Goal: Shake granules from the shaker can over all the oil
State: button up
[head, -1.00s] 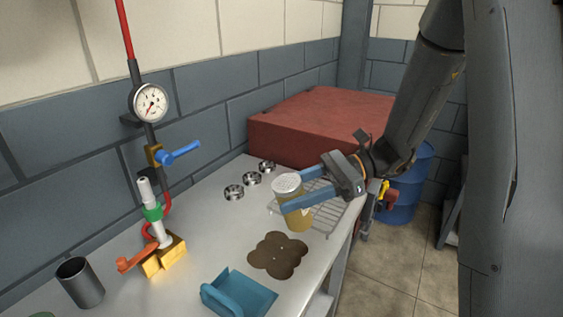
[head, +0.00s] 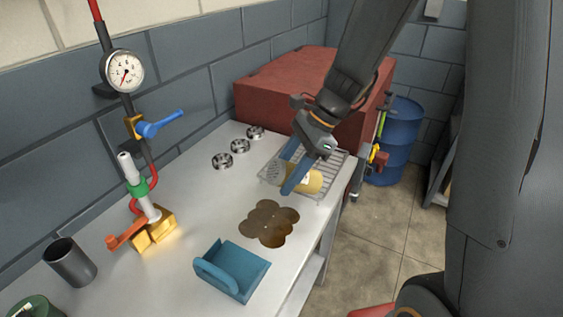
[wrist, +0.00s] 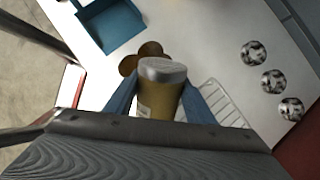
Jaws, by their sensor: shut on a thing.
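My gripper (head: 293,172) has its blue fingers shut on the yellow shaker can (head: 313,181). In the head view the can is tipped far over, its perforated grey lid towards the left. In the wrist view the shaker can (wrist: 158,98) sits between the two blue fingers, its lid pointing towards the oil. The oil (head: 270,222) is a brown, lobed puddle on the pale bench, in front of and to the left of the can. It also shows partly behind the can in the wrist view (wrist: 131,65). I cannot make out granules on it.
A blue dustpan (head: 238,272) lies just in front of the oil. A wire rack (head: 335,165) is under and behind the can. Several metal rings (head: 222,161) lie at the back. A gauge pipe with valves (head: 145,215) and a dark cup (head: 69,262) stand left.

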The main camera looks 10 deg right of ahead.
jog(key=shift+f+h+p, duration=0.2)
jog(key=shift+h+p, duration=0.15)
jog(key=shift+h, duration=0.25)
notch_tip(320, 180, down, 2)
jog(key=h+p, duration=0.1)
jog(key=p, duration=0.3)
jog(key=h+p, duration=0.2)
jog(key=p, duration=0.2)
jog(key=shift+s+d+f+t, duration=0.1)
jog(key=shift+d+f+t, duration=0.05)
jog(key=shift+t, duration=0.15)
jog(key=shift+f+h, duration=0.25)
jog(key=shift+h, duration=0.15)
jog(key=shift+f+h, duration=0.9)
jog(key=shift+h, duration=0.4)
jog(key=b, duration=0.3)
jog(key=shift+f+h, duration=0.4)
jog(key=shift+d+t+b, duration=0.1)
jog(key=shift+t+b, duration=0.2)
jog(key=shift+b, duration=0.3)
